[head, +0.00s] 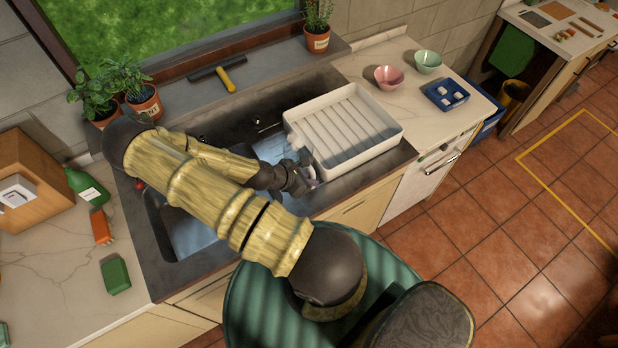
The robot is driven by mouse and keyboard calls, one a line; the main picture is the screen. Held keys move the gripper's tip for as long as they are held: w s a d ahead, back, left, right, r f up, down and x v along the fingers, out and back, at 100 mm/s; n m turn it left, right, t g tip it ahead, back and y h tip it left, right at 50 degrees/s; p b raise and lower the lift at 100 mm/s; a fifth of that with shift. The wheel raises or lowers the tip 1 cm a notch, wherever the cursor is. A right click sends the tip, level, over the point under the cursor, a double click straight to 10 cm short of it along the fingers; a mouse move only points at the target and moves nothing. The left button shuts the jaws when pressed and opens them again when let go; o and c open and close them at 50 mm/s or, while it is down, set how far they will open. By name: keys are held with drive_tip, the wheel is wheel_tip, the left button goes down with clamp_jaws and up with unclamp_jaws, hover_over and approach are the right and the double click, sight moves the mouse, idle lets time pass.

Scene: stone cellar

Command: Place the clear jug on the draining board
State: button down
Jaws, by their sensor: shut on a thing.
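The draining board (352,122) is a white ribbed tray with raised walls, on the right part of the dark sink unit; I see nothing on it. My gripper (308,181) is at the tray's near left corner, over the edge of the sink. It is shut on a small-looking, pale, see-through thing, mostly hidden by the gripper and wrist. I take this to be the clear jug, but its shape and tilt cannot be made out. I cannot tell whether it touches the tray wall.
The sink basin (190,236) holds bluish water. Right of the tray stand a pink bowl (389,78), a green bowl (428,62) and a blue tray (447,95). A yellow-handled squeegee (224,79) and potted plants line the sill. A green bottle (88,188) stands left.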

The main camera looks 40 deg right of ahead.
drive_tip(key=c, duration=1.4)
unclamp_jaws()
drive_tip(key=shift+f, duration=0.1)
drive_tip(key=shift+o, duration=0.2)
drive_tip(key=b+v, duration=0.3)
drive_tip(key=v, duration=0.9)
drive_tip(key=shift+b, duration=0.3)
